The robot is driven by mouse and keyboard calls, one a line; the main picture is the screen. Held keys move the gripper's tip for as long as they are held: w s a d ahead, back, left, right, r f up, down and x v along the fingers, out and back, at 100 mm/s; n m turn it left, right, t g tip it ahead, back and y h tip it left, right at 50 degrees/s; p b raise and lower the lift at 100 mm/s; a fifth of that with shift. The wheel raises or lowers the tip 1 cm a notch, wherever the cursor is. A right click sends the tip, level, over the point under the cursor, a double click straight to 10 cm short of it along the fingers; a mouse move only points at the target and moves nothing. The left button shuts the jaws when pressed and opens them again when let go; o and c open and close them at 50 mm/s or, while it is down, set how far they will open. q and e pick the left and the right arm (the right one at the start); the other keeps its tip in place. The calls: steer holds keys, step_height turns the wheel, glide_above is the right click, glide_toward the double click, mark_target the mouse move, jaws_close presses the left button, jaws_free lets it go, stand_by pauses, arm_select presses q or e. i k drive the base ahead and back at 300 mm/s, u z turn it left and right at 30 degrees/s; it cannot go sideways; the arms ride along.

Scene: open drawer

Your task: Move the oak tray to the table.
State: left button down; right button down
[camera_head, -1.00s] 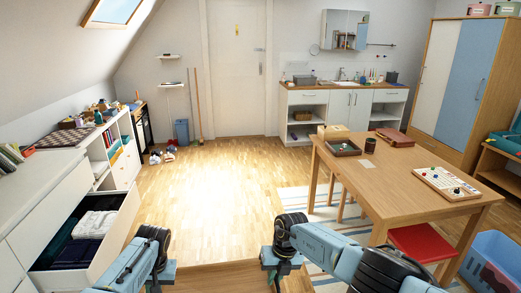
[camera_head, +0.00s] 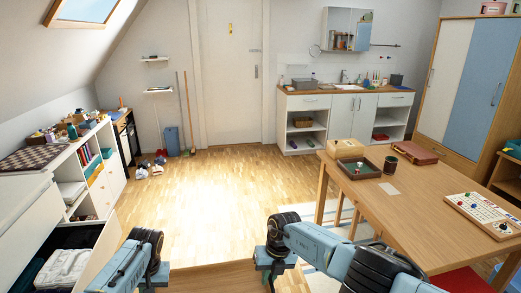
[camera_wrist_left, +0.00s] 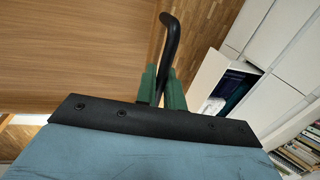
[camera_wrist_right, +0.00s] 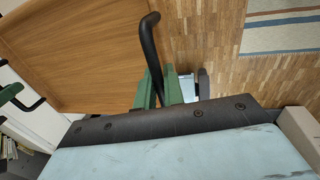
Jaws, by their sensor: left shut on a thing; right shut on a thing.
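The oak tray (camera_head: 213,277) is a wide wooden board at the bottom edge of the head view, between my two arms; most of it is cut off there. Its wood also fills much of the left wrist view (camera_wrist_left: 75,50) and the right wrist view (camera_wrist_right: 85,50). My left gripper (camera_wrist_left: 162,85) is shut on one black bar handle of the tray. My right gripper (camera_wrist_right: 160,90) is shut on the other black handle (camera_wrist_right: 149,45). The tray is held above the floor. The oak table (camera_head: 435,215) stands ahead to the right, apart from the tray.
The table carries a dark tray (camera_head: 353,173), a box (camera_head: 345,148), a cup (camera_head: 391,165), a reddish case (camera_head: 415,154), a white card (camera_head: 388,189) and a game board (camera_head: 490,226). Its near left top is bare. An open drawer (camera_head: 92,272) juts out at left. Floor ahead is clear.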

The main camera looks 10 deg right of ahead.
mark_target(415, 213)
steer(key=i, duration=2.65)
steer(key=z, duration=3.05)
steer(key=i, duration=1)
